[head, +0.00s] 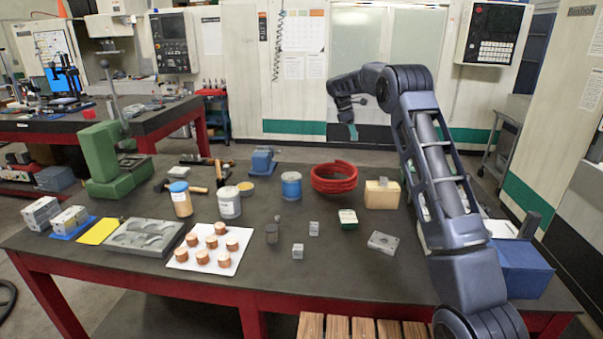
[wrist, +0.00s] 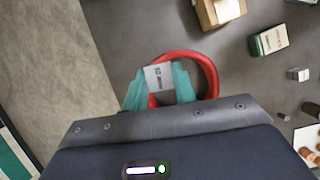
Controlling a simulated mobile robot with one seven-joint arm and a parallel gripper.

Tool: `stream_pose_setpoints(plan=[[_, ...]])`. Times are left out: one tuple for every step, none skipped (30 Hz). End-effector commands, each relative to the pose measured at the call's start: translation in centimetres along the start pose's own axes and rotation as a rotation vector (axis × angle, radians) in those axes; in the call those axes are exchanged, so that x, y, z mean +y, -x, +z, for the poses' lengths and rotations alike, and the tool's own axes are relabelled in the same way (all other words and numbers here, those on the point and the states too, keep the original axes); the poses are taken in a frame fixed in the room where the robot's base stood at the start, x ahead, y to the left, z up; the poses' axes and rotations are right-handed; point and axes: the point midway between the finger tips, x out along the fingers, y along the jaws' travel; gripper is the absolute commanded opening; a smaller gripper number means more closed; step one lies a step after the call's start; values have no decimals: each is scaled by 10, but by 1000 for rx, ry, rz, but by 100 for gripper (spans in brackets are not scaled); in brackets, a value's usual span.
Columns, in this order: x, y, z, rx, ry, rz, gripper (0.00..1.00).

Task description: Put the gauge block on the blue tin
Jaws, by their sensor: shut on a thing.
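My gripper (head: 352,131) is raised beyond the far edge of the table, above and behind the red coil in the head view. In the wrist view, its teal fingers (wrist: 160,86) are shut on the gauge block (wrist: 158,77), a small grey block with "30 mm" marked on its face. The block cannot be made out in the head view. The blue tin (head: 291,186) stands upright on the table, left of the red coil, with a pale band around it. It is apart from my gripper and does not show in the wrist view.
The red coil (head: 334,177) lies right of the tin; it shows behind the fingers in the wrist view (wrist: 208,72).

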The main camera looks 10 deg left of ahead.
Motion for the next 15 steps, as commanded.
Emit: stream_pose_setpoints(plan=[[-9,14,-18,2,9,6,0],[-14,22,-28,1,12,7,0],[-21,32,-40,2,16,9,0],[-27,39,-50,2,18,11,0],[-33,46,-59,2,21,12,0],[-41,56,-72,2,26,13,0],[-47,64,-81,2,29,15,0],[-54,71,-90,2,31,16,0],[-63,81,-102,2,37,18,0],[-70,88,-110,2,39,19,0],[-77,95,-119,2,43,20,0],[-86,104,-130,2,47,22,0],[-93,111,-138,2,50,23,0],[-100,117,-145,1,51,24,0],[-109,125,-154,1,56,25,0]])
